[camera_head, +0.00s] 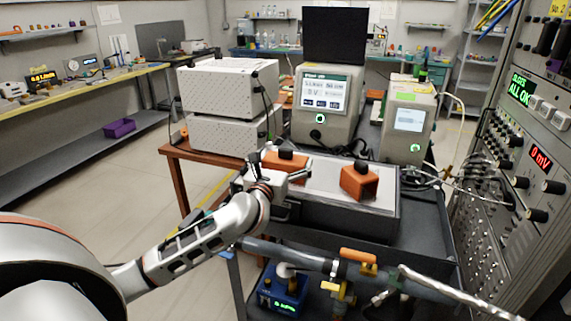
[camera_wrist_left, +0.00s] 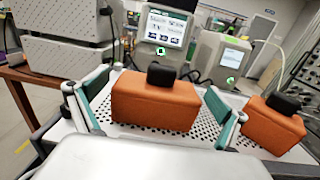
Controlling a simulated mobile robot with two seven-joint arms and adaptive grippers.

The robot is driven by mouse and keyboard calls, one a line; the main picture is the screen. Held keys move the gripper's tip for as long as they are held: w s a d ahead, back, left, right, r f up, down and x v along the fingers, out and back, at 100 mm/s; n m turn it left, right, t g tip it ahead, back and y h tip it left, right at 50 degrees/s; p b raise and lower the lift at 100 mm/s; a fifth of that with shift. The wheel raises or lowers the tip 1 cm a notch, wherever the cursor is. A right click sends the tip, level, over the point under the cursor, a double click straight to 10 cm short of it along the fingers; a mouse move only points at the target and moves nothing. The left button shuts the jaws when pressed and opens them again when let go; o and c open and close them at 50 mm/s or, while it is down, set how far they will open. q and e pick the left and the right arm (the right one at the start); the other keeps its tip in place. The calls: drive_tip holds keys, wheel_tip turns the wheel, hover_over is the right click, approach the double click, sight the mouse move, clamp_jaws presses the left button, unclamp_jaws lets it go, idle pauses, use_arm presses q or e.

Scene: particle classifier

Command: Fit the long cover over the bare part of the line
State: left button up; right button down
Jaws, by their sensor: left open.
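Two orange covers with black knobs sit on a perforated light plate. The left one, which looks the longer (camera_wrist_left: 152,104), also shows in the head view (camera_head: 283,161), partly hidden by my gripper. The shorter-looking one (camera_wrist_left: 268,127) lies to its right and also shows in the head view (camera_head: 359,184). My left gripper (camera_head: 288,180) is open, its fingers on either side of the left cover in the left wrist view (camera_wrist_left: 156,108); I cannot tell whether they touch it. The line (camera_head: 300,258) runs low in front, dark-clad, with a bare silver stretch (camera_head: 440,286) at right. My right gripper is out of view.
The plate tops a dark box (camera_head: 340,220) on a cart. Instruments with screens (camera_head: 326,105) (camera_head: 408,120) stand behind it. A rack (camera_head: 520,180) with knobs closes off the right.

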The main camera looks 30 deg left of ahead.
use_arm(q)
drive_tip(key=shift+x, duration=1.05)
drive_tip(key=c, duration=1)
drive_tip(key=shift+r, duration=0.1)
